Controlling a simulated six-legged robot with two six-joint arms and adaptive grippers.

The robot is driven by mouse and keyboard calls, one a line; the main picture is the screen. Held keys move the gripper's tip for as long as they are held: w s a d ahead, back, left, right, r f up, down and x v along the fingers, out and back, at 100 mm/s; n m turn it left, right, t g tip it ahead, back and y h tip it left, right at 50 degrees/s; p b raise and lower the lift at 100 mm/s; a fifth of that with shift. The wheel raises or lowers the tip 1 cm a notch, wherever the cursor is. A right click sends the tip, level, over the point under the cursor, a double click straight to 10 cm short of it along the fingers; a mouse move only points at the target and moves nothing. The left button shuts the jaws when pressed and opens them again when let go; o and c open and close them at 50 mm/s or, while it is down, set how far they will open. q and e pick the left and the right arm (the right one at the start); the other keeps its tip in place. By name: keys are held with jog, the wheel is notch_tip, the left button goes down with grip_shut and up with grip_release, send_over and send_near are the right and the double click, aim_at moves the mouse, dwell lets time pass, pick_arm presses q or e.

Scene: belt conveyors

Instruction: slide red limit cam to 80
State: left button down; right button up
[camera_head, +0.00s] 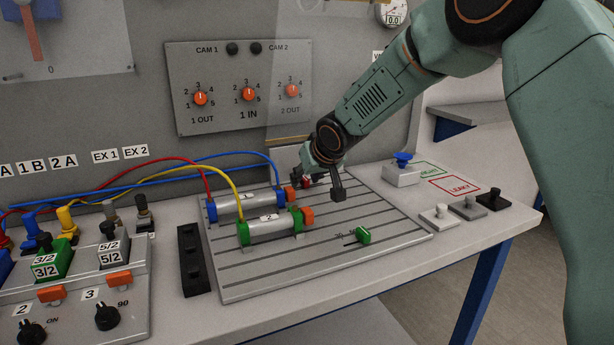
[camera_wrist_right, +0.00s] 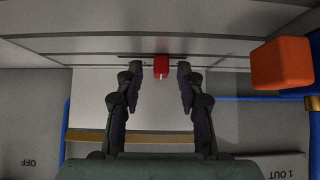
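The red limit cam (camera_head: 306,181) sits on the far part of the slotted grey plate (camera_head: 330,270), partly hidden by my right gripper (camera_head: 322,188). In the right wrist view the red cam (camera_wrist_right: 161,67) is in a thin slot. The open fingers of my right gripper (camera_wrist_right: 160,70) are on either side of it, with a gap on each side. Any scale numbers near the red cam are not readable. My left gripper is not in view.
Blue-capped (camera_head: 240,205) and green-capped (camera_head: 268,228) cylinders with orange ends lie left of the gripper. An orange block (camera_wrist_right: 282,64) is close on the right in the wrist view. A green cam (camera_head: 363,236) sits nearer on the plate.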

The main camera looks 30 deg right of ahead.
jog(key=shift+s+a+r, duration=0.1)
jog(key=c, duration=0.4)
grip_shut()
